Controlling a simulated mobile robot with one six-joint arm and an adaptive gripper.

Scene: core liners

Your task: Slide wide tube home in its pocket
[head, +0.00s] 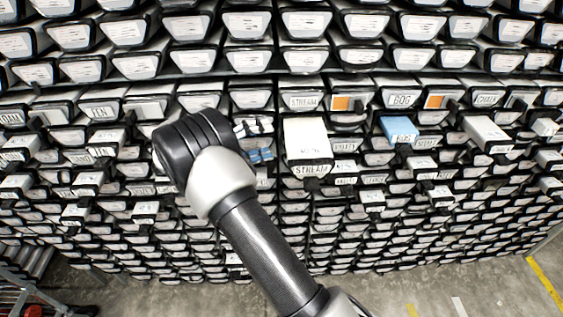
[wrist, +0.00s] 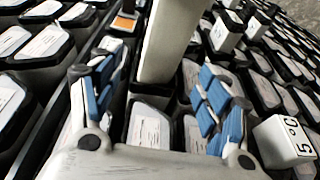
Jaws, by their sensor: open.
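The wide tube (head: 307,135) is white with a black end cap reading STREAM, and it juts well out of the rack in the middle of the head view. In the wrist view a long pale tube (wrist: 172,38), which looks like the same one, stands out beyond and between my finger pads. My gripper (head: 254,141) is just left of the wide tube in the head view. In the wrist view my gripper (wrist: 160,82) has its blue-padded fingers spread apart with nothing between them close in. Whether a pad touches the tube cannot be told. The tube's pocket is mostly hidden.
The rack is packed with rows of labelled tube ends. A blue tube (head: 399,130) and a white tube (head: 486,134) jut out on the right. Several shorter tubes stick out lower down. Orange squares (head: 341,103) mark some places.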

